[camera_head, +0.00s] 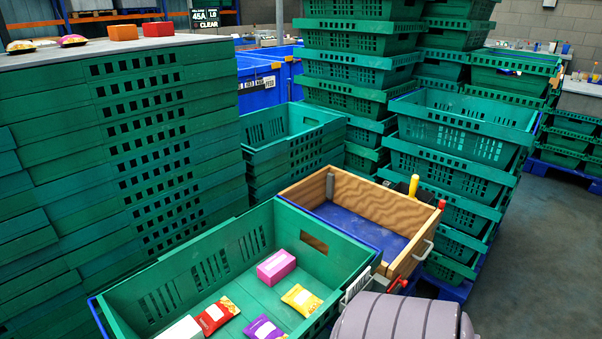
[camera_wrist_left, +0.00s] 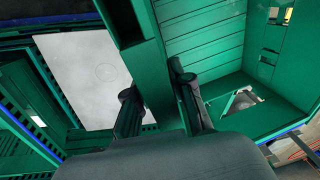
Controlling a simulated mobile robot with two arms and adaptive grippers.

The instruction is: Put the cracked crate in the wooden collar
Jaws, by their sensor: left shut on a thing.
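The wooden collar (camera_head: 417,206) is a light wood frame around a bare blue floor, right of the middle in the head view. A large green crate (camera_head: 150,283) stands in front of it, holding several food packs. In the left wrist view my left gripper (camera_wrist_left: 160,112) is shut on the wall of a green crate (camera_wrist_left: 205,45). That crate has a hole in its floor, with something pale showing through. I cannot tell which crate in the head view this is. Neither gripper shows in the head view.
Tall green crate stacks stand at the left (camera_head: 60,190) and behind the collar (camera_head: 460,165). Another green crate (camera_head: 265,150) tops a stack between them. Blue bins (camera_head: 262,85) stand behind. Grey floor (camera_head: 540,240) is clear at the right.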

